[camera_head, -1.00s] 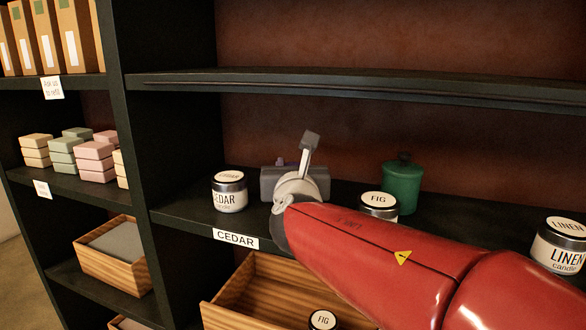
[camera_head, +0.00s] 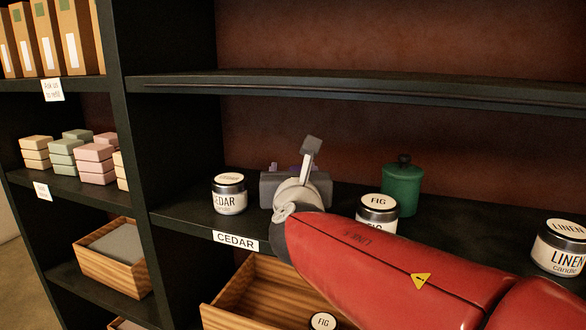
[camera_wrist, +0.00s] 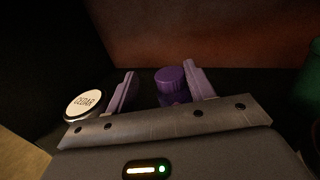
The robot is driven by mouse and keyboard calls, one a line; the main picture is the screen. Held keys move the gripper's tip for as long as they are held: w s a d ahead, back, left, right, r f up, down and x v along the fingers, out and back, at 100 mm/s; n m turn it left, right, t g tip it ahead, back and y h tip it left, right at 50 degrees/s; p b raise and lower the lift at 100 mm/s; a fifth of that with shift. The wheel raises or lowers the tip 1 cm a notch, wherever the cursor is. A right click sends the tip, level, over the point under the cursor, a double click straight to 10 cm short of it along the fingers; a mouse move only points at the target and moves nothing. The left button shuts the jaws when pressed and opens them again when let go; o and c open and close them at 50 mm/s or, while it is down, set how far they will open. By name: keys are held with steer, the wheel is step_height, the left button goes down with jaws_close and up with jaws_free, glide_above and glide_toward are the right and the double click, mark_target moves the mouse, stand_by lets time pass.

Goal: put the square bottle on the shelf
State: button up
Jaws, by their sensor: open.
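A purple round cap (camera_wrist: 169,80) with a dark purple body below it, apparently the square bottle, shows between my fingers in the wrist view. Most of its body is hidden by my gripper, so I cannot see its shape or base. My gripper (camera_wrist: 163,88) is open, with one finger on each side of the bottle and a visible gap at the left. In the head view my gripper (camera_head: 288,168) is low over the shelf (camera_head: 185,217), behind the CEDAR label, and largely hides the bottle. Only small purple parts show behind it.
A CEDAR candle (camera_head: 229,194) stands just left of my gripper. A FIG candle (camera_head: 377,213) and a green lidded jar (camera_head: 402,187) stand to the right, with a LINEN candle (camera_head: 561,246) farther right. An upper shelf board (camera_head: 400,92) runs above; an open wooden drawer (camera_head: 245,290) is below.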

steer(key=s, duration=1)
steer(key=shift+s+d, duration=0.1)
steer(key=shift+d, duration=0.15)
